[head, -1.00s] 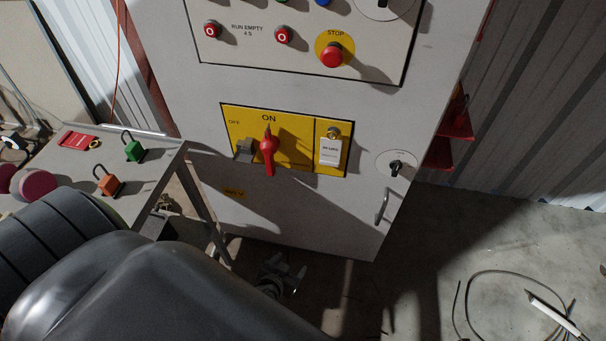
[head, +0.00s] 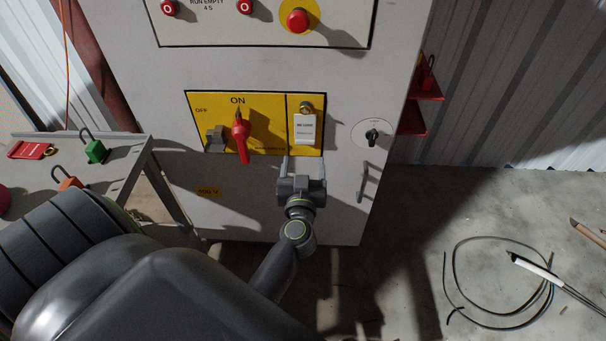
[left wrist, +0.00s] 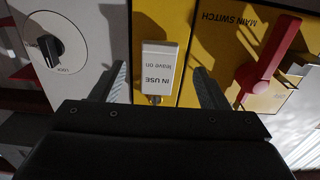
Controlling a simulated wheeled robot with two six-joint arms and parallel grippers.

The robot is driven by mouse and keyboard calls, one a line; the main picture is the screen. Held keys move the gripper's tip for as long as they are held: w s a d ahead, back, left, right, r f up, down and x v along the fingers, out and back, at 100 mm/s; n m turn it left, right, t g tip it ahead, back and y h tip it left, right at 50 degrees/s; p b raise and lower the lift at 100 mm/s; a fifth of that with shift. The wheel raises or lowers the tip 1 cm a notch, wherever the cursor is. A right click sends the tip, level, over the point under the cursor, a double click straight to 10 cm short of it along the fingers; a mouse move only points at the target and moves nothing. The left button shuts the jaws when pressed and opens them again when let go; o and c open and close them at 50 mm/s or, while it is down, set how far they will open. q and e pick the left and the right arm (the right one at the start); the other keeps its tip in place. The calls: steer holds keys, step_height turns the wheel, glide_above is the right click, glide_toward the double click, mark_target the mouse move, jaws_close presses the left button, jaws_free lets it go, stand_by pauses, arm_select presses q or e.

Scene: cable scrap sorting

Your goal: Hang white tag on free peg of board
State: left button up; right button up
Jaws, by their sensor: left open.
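The white tag (head: 305,128) hangs from a round brass-coloured peg (head: 306,106) on the right part of the yellow switch panel. It reads "IN USE leave on" in the left wrist view (left wrist: 160,62), upside down there. My left gripper (head: 301,166) is open just below the tag, fingers pointing at the panel. In the left wrist view its two fingers stand on either side of the tag, with gaps to it. Whether the fingertips reach the tag's depth is hard to tell. No separate peg board shows. My right gripper is not in view.
The red main switch handle (head: 241,140) sticks out left of the tag. A key switch (head: 372,135) and a door handle (head: 363,184) are to the right. A side table (head: 120,170) holds padlocks and a red tag (head: 30,150). Cable (head: 455,270) lies on the floor.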

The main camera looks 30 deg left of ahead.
mark_target(305, 138)
arm_select(q)
steer(key=b+x, duration=0.1)
steer(key=x, duration=0.2)
steer(key=shift+w+a+f, duration=0.1)
steer(key=shift+w, duration=0.15)
steer(key=shift+r+p+x, duration=0.2)
steer(key=shift+p+x, duration=0.35)
steer(key=shift+x, duration=0.3)
steer(key=shift+p+x, duration=0.35)
steer(key=shift+x, duration=0.65)
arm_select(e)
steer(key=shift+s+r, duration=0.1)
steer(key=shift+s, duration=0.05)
arm_select(q)
steer(key=shift+f, duration=0.15)
steer(key=c, duration=0.7)
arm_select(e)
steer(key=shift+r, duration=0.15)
arm_select(q)
steer(key=shift+r+p, duration=0.55)
steer(key=shift+p, duration=0.35)
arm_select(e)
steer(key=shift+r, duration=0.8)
